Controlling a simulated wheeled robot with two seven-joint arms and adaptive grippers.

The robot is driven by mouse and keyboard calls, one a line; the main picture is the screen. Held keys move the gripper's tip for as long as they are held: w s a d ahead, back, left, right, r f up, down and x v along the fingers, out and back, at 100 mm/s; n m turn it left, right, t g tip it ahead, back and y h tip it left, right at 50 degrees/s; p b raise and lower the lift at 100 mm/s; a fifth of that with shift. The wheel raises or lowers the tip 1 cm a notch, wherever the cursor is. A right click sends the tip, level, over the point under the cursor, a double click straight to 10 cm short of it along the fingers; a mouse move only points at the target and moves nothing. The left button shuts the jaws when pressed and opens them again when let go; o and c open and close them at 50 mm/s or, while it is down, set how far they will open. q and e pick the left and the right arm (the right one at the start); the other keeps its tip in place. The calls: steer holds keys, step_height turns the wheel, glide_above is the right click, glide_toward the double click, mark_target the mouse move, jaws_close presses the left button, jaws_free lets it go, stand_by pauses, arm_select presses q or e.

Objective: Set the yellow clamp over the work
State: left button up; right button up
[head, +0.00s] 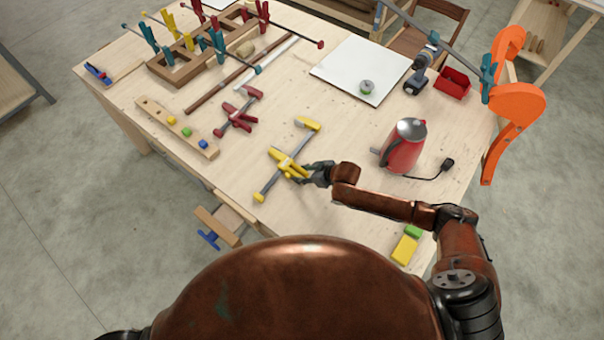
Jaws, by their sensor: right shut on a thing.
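The yellow clamp (290,158) has a grey bar and lies slantwise at the middle of the workbench in the head view, low over or on the top; I cannot tell which. My right gripper (306,173) is shut on the yellow clamp at its middle, by the sliding jaw and handle. An orange curved chair form (512,95) stands at the bench's right edge, with a teal clamp (488,78) on a long bar set on it. My left gripper is not in view.
A red kettle (403,146) stands right of the yellow clamp, its plug beside it. A red clamp (238,110), a wooden block with coloured pegs (178,127) and a clamp rack (183,68) lie left. A white board (360,69), drill (420,70) and red bin (453,82) lie behind.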

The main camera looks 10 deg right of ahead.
steer(key=shift+w+r+p, duration=0.1)
steer(key=shift+r+p, duration=2.2)
steer(key=shift+r, duration=0.25)
steer(key=shift+c, duration=0.2)
steer(key=shift+f, duration=0.1)
